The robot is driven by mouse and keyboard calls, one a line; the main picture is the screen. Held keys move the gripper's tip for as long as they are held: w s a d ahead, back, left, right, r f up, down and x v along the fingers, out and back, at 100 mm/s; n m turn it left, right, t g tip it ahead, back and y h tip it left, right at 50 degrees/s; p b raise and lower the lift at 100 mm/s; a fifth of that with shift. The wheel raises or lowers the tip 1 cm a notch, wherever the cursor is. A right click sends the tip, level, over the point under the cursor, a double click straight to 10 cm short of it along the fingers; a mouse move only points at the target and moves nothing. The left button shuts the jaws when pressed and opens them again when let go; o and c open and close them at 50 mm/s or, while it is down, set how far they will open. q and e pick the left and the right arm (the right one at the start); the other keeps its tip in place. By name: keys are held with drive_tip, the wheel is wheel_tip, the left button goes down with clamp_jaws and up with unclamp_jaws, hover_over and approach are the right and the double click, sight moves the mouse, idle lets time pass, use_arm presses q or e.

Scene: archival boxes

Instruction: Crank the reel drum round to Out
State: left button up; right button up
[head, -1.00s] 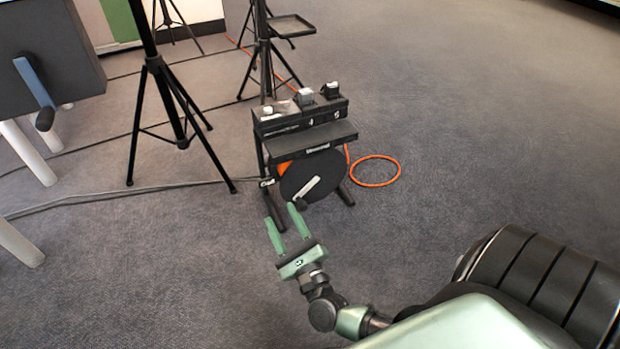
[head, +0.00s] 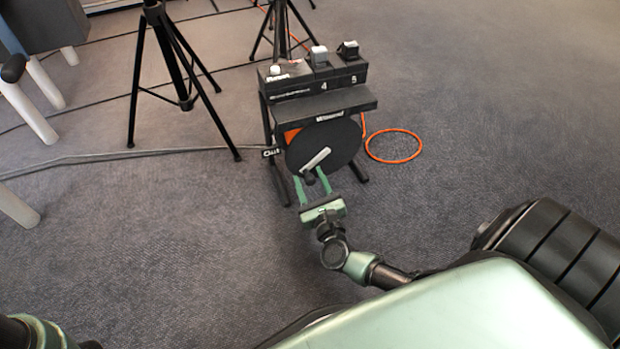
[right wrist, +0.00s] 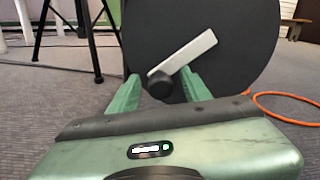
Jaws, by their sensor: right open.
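The reel drum (head: 340,137) is a black disc on the front of a dark stand. Its light grey crank arm (head: 318,158) points down and left and ends in a black knob (head: 309,177). An "Out" label (head: 270,153) sits left of the drum; another label (head: 330,116), seemingly "Rewound", is above it. My right gripper (head: 310,175) is open, its green fingers pointing at the drum. In the right wrist view the knob (right wrist: 160,86) shows between the two open fingers (right wrist: 160,78); I cannot tell whether either touches it. My left gripper is not in view.
Numbered dark boxes with switches (head: 320,73) top the stand. An orange hose loop (head: 394,146) lies on the carpet to its right. A black tripod (head: 178,80) stands at left, with a grey cable (head: 120,157) along the floor. The carpet at right is clear.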

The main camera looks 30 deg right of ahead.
clamp_jaws()
idle(1.4)
